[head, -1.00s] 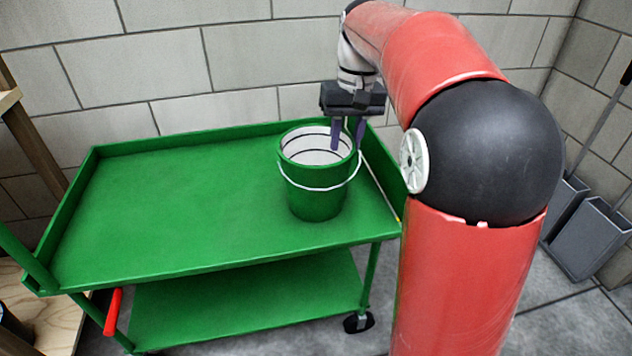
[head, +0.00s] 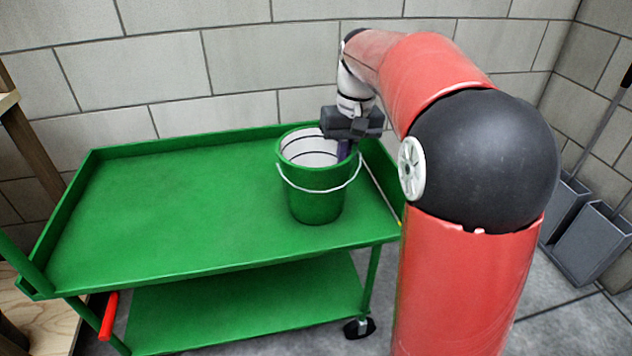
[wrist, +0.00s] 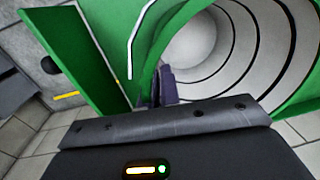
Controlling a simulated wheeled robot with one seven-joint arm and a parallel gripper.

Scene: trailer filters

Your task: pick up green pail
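The green pail (head: 315,205) stands upright near the right end of the green cart's top shelf. Its inside is pale with dark rings, and a white wire handle hangs across its front. My gripper (head: 347,150) points down at the pail's right rim, with one purple finger showing inside the opening. The other finger is hidden behind the rim in the head view. In the wrist view the fingers (wrist: 164,84) are close together at the wall of the pail (wrist: 272,104), so my gripper looks shut on the rim.
The green cart (head: 170,205) has a raised edge close to the pail's right side and a clear top to the left. A block wall (head: 230,55) stands behind. Grey dustpans (head: 592,240) stand at the right, and a wooden shelf (head: 30,150) at the left.

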